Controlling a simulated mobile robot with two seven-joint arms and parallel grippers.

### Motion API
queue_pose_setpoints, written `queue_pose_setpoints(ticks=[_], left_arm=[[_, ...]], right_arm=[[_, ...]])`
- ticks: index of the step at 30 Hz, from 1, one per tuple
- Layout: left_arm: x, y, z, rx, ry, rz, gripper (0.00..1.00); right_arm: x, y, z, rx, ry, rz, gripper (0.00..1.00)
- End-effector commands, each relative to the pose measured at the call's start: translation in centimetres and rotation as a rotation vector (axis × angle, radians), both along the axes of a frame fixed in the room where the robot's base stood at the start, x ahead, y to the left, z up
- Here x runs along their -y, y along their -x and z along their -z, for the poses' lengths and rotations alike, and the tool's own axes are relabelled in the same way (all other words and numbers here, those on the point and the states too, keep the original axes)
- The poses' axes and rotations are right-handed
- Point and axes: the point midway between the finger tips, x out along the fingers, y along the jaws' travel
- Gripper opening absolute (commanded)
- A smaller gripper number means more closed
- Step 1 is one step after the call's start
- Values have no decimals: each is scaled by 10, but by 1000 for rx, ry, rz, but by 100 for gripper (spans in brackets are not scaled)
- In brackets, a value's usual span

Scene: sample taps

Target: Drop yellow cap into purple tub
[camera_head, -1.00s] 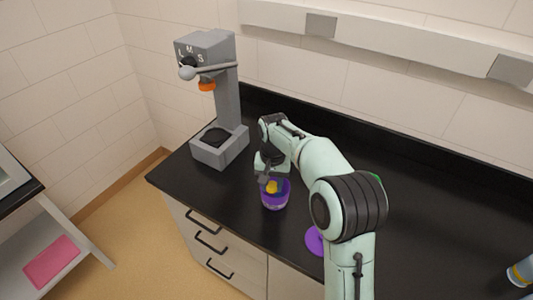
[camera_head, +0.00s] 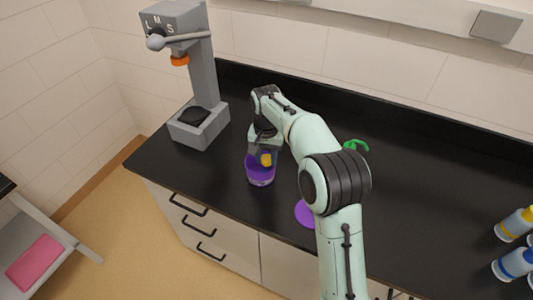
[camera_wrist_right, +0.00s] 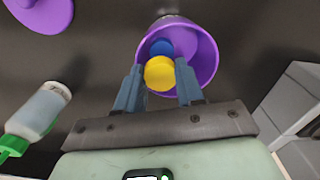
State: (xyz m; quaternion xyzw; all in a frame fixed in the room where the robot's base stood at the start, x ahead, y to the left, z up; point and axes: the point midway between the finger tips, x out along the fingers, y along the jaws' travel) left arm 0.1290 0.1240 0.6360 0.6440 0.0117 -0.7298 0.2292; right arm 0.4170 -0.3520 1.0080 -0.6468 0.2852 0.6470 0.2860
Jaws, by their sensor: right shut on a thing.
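The purple tub (camera_head: 260,178) stands open on the black counter near its front edge. My right gripper (camera_head: 264,158) is over the tub's mouth, shut on the yellow cap (camera_head: 266,160). In the right wrist view the yellow cap (camera_wrist_right: 160,73) sits between the two fingertips (camera_wrist_right: 158,82), in front of the tub's opening (camera_wrist_right: 206,60). A blue cap (camera_wrist_right: 161,47) shows inside the tub, behind the yellow one. I cannot tell exactly how deep the yellow cap is relative to the rim. My left gripper is not in view.
A purple lid (camera_head: 306,213) lies right of the tub, partly behind my arm. A bottle with a green part (camera_wrist_right: 36,113) is beside the gripper. A grey machine (camera_head: 198,110) stands back left.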

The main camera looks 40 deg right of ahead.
Motion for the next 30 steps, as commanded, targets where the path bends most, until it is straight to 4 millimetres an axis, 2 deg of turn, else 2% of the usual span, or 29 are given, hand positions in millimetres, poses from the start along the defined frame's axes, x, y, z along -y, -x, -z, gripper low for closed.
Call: queue_pose_setpoints(ticks=[5, 6, 9, 20, 23, 30], left_arm=[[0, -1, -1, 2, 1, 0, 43], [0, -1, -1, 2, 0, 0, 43], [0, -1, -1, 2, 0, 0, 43], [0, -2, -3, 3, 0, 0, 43], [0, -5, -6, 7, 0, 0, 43], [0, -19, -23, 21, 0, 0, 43]], right_arm=[[0, -1, -1, 1, 0, 0, 9], [0, -1, -2, 1, 0, 0, 40], [0, -1, -1, 1, 0, -1, 67], [0, -1, -7, 4, 1, -1, 67], [0, -2, -20, 4, 0, -2, 67], [0, -3, -76, 11, 0, -2, 67]])
